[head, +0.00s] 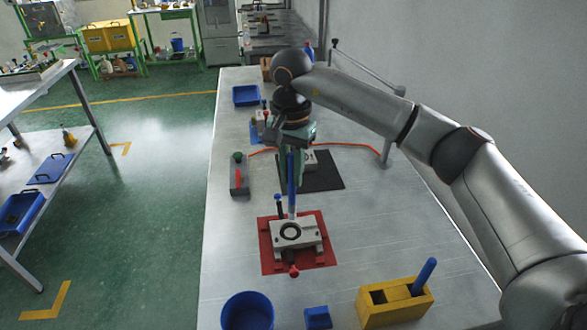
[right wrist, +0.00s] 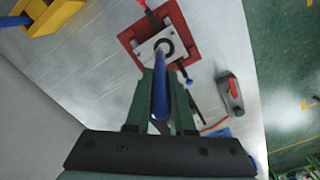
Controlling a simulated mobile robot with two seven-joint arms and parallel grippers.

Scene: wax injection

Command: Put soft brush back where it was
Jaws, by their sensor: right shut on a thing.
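My right gripper (head: 291,165) is shut on a blue-handled brush (head: 292,190), which hangs roughly upright. In the right wrist view the brush (right wrist: 160,98) lies between the green fingers (right wrist: 162,85) and points toward the metal mould (right wrist: 155,45). In the head view its lower end is by the back of the mould (head: 310,236); I cannot tell whether they touch. A yellow holder block (head: 397,307) stands at the front right, with an empty dark opening on its left and another blue-handled tool (head: 425,275) upright on its right. My left gripper is not in view.
The mould sits on a red mat (head: 267,264). A blue cup (head: 247,312) and a small blue block (head: 318,318) are at the front. A grey device with a red lever (head: 239,178), a black mat (head: 325,180) and an orange hose (head: 345,145) lie farther back.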

